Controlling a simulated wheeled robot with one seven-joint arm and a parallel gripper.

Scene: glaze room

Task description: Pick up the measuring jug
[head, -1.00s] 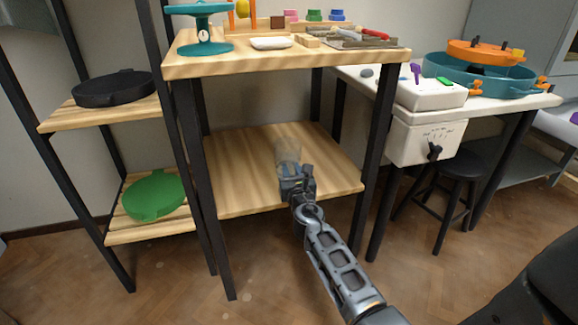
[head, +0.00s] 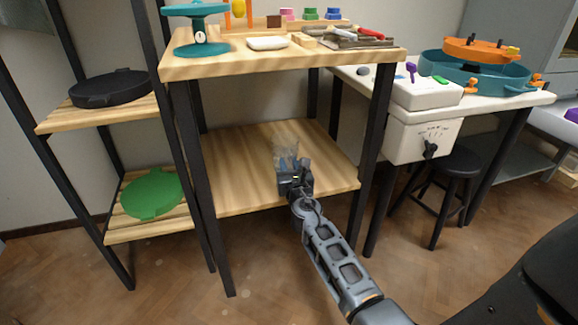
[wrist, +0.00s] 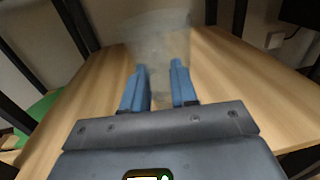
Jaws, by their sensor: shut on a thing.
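The measuring jug (head: 285,150) is a clear, see-through vessel above the lower wooden shelf (head: 235,180) of the middle table. In the wrist view the jug (wrist: 158,35) stands straight ahead, faint against the wood and wall. My gripper (head: 290,170) reaches in from the front. Its blue fingers (wrist: 160,85) are shut on the jug, with a gap between them. The jug's lower outline is hard to see, so I cannot tell whether it touches the shelf.
Black table legs (head: 372,165) flank the shelf. A green round item (head: 152,195) lies on the left rack. A black stool (head: 450,170) stands right. The lower shelf is otherwise clear.

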